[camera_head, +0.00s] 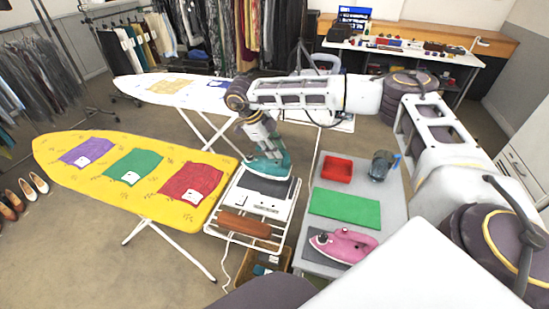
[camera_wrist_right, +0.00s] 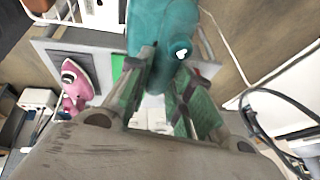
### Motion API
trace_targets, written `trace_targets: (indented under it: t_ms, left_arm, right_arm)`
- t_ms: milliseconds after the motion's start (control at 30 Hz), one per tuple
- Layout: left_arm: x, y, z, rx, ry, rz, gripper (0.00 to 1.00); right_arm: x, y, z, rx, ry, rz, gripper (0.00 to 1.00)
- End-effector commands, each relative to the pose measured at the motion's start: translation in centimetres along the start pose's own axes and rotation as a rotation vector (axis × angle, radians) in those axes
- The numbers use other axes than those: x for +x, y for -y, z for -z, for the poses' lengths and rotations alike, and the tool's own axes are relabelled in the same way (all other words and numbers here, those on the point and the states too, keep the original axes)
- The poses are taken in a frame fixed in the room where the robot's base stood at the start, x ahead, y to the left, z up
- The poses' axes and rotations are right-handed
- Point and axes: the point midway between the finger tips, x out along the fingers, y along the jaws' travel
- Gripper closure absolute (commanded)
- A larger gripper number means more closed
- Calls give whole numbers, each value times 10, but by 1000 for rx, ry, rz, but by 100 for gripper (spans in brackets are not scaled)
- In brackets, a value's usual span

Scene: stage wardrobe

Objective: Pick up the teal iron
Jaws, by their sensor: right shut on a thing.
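The teal iron (camera_head: 269,164) is at the back end of the white ironing station between the yellow board and the grey table. My right gripper (camera_head: 264,147) comes down on it from above and is shut on it. In the right wrist view the teal iron (camera_wrist_right: 160,28) fills the top middle, between and beyond the fingers of my right gripper (camera_wrist_right: 165,85). Part of the iron is hidden by the gripper. I cannot tell whether its sole touches the station. My left gripper does not show.
A grey table (camera_head: 394,212) at right holds a red tray (camera_head: 337,169), a jug (camera_head: 381,165), a green mat (camera_head: 345,207) and a pink iron (camera_head: 343,244). The yellow board (camera_head: 120,212) with folded cloths is at left. A brown block (camera_head: 244,223) lies on the station's front.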

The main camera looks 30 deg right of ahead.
Motion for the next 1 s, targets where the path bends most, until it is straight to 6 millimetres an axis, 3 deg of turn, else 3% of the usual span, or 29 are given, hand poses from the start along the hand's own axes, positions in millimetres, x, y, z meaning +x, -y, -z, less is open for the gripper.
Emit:
trace_targets:
  t_ms: [200,467,1000]
  left_arm:
    - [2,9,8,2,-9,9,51]
    - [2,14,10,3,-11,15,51]
    - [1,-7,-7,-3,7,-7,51]
  right_arm:
    - [-19,5,7,1,3,1,100]
    - [-24,6,10,0,2,1,100]
    - [-24,5,10,-1,2,1,100]
